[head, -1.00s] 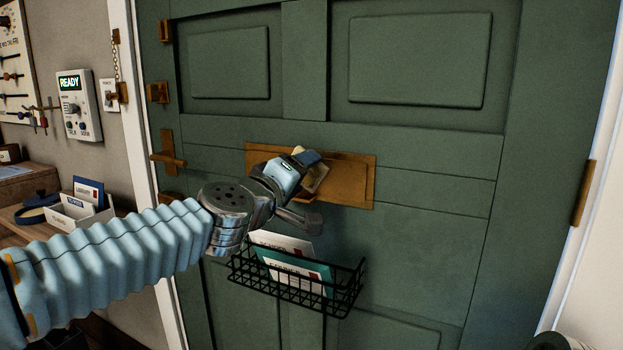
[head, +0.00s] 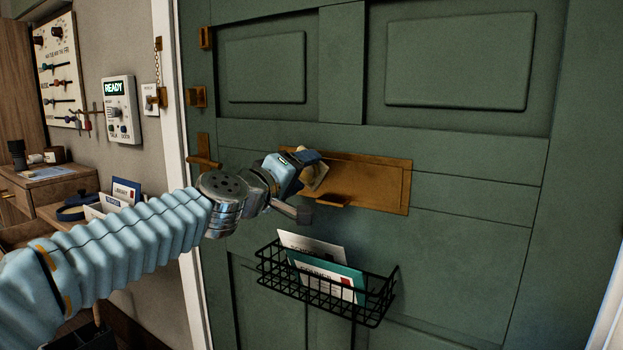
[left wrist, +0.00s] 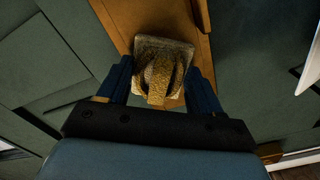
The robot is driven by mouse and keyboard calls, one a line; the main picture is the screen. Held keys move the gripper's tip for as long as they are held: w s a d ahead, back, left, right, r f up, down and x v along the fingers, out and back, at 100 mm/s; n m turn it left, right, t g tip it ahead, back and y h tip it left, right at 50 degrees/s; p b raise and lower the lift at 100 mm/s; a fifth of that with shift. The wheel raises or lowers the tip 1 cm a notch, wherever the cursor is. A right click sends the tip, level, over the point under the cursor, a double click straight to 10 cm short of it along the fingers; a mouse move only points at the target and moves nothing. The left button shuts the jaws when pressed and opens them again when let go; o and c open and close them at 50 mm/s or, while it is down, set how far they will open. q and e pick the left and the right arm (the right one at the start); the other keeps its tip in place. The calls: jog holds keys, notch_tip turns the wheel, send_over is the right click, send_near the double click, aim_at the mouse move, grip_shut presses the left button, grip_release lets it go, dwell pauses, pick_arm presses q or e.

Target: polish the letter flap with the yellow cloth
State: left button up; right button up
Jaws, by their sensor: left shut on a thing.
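The brass letter flap (head: 378,182) is a wide plate on the green door, with a small ledge along its lower edge. My left gripper (head: 314,170) is at the left end of the flap, shut on the yellow cloth (head: 316,178). In the left wrist view the bunched cloth (left wrist: 160,78) sits between the two dark fingers (left wrist: 160,88), over the brass plate (left wrist: 120,22). The cloth appears to lie against the flap, though exact contact is hard to tell. My right gripper is not in view.
A black wire basket (head: 326,292) with letters hangs on the door below the flap. A brass door handle (head: 203,152) is at the left. A bench with a letter holder (head: 122,194) stands at the far left. The door right of the flap is clear.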

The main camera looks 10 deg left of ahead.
pick_arm(q)
jog(key=shift+w+a, duration=0.2)
jog(key=shift+a, duration=0.35)
jog(key=shift+s, duration=0.15)
jog(key=shift+v, duration=2.9)
jog(key=v, duration=0.3)
